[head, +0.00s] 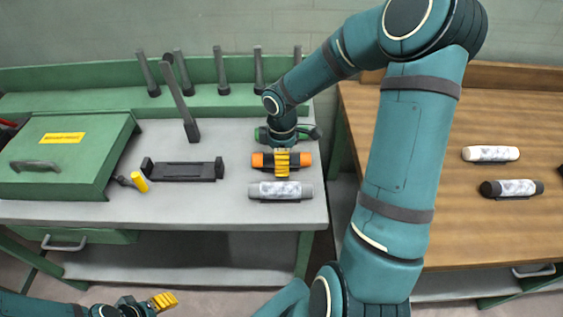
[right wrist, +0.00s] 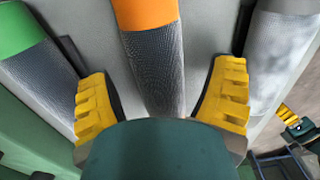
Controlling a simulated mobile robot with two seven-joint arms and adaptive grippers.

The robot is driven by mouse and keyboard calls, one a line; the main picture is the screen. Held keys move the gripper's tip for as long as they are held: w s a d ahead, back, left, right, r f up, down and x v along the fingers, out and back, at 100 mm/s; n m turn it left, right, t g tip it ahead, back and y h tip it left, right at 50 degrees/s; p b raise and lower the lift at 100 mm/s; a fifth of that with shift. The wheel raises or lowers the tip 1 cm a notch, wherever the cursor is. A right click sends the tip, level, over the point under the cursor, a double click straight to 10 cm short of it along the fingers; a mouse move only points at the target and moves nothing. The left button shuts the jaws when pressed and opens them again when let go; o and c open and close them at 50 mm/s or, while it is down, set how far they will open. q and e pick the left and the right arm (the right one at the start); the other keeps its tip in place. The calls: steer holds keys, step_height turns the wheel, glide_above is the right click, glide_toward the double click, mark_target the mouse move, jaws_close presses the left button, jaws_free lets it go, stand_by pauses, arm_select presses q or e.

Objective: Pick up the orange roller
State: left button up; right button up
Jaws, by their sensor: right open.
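The orange roller (head: 305,159) lies on the grey bench top, with orange ends and a dark textured middle. My right gripper (head: 282,162) is over its middle and hides part of it in the head view. In the right wrist view the orange roller (right wrist: 157,65) runs between the two spread yellow fingers of my right gripper (right wrist: 161,98). Gaps show on both sides, so the fingers appear apart from it. My left gripper (head: 160,301) is low at the bottom left, away from the roller; its opening is unclear.
A green roller (head: 311,132) lies just behind, and a grey roller (head: 280,190) just in front. A black cradle (head: 185,171), a yellow-handled tool (head: 139,182) and a green box (head: 70,150) are to the left. A wooden table (head: 460,220) at right holds white and dark rollers.

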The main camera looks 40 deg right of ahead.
steer(key=shift+f, duration=0.25)
steer(key=shift+r, duration=0.1)
steer(key=c, duration=1.4)
